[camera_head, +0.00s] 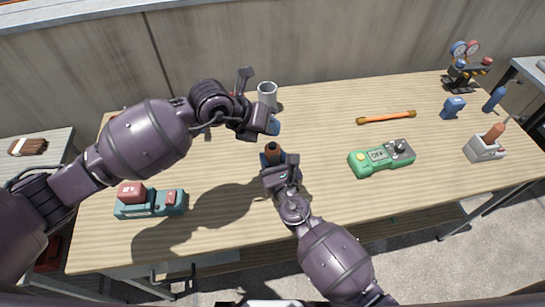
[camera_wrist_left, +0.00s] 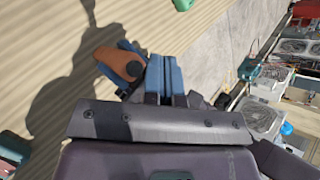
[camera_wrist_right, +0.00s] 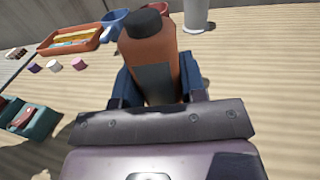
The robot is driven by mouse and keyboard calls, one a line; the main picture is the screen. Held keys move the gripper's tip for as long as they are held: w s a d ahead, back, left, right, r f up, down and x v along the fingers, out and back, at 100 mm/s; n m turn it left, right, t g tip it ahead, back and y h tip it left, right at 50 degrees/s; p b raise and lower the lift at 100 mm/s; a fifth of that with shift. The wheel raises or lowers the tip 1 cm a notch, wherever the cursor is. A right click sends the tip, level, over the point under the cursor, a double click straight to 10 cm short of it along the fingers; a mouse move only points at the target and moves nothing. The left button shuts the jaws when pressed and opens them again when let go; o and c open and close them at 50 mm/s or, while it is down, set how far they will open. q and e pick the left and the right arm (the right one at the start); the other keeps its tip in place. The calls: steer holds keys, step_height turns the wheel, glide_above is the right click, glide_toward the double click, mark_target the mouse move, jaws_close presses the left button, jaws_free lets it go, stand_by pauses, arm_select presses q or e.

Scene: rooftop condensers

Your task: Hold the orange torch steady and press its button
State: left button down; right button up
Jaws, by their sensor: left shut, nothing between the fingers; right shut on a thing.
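The orange torch (camera_head: 273,148) is held near the middle of the bench by my right gripper (camera_head: 271,160). In the right wrist view, the torch (camera_wrist_right: 163,58) stands roughly upright between the blue fingers, with a grey patch on its side and a black cap (camera_wrist_right: 144,22) on top. The cap also shows in the left wrist view (camera_wrist_left: 133,69); I cannot tell whether it is the button. My left gripper (camera_head: 273,127) is shut and empty, apart from the torch. Its closed blue fingers (camera_wrist_left: 163,70) appear just right of the torch in the left wrist view.
A green meter (camera_head: 368,161) lies to the right, and a teal device (camera_head: 133,207) with a red block to the left. A white cup (camera_head: 267,93) stands behind my left gripper. An orange rod (camera_head: 386,117) and a grey holder (camera_head: 484,149) are farther right. An orange tray (camera_wrist_right: 60,46) sits behind.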

mark_target(271, 143)
arm_select(q)
steer(key=shift+r, duration=2)
arm_select(e)
steer(key=o, duration=1.6)
steer(key=shift+s, duration=0.1)
steer(key=shift+v, duration=1.55)
arm_select(q)
steer(key=shift+r, duration=0.25)
arm_select(e)
steer(key=shift+v, duration=2.85)
steer(key=shift+d, duration=0.1)
